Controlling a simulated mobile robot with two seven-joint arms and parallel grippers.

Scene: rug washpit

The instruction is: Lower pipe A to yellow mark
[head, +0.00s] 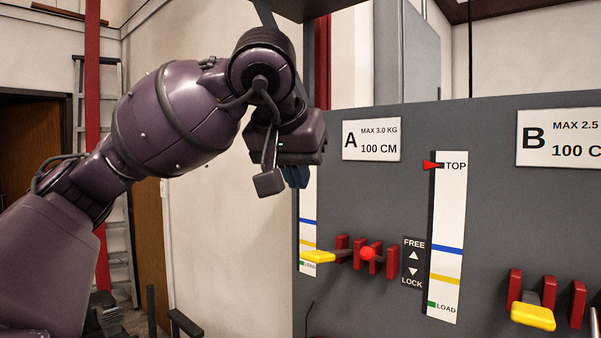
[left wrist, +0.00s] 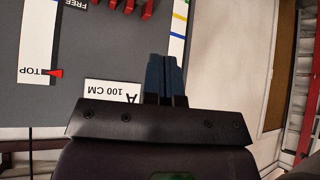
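The panel label A (head: 371,139) reads "MAX 3.0 KG, 100 CM"; it appears upside down in the left wrist view (left wrist: 113,92). Right of it, a white scale (head: 446,235) has a blue line, a yellow mark (head: 446,280) and a green LOAD mark. Its red pointer (head: 432,165) is at TOP; it also shows in the left wrist view (left wrist: 54,73). Below label A are red blocks (head: 391,263), a red knob (head: 367,253) and a yellow handle (head: 318,256). My left gripper (head: 296,178) has its blue fingers together, empty, left of label A. I cannot identify pipe A.
A FREE/LOCK plate (head: 413,263) stands between the blocks and the scale. Another marked scale (head: 308,235) is at the panel's left edge, partly behind my gripper. Label B (head: 560,138) and another yellow handle (head: 532,316) are at right. A ladder (head: 117,240) stands at left.

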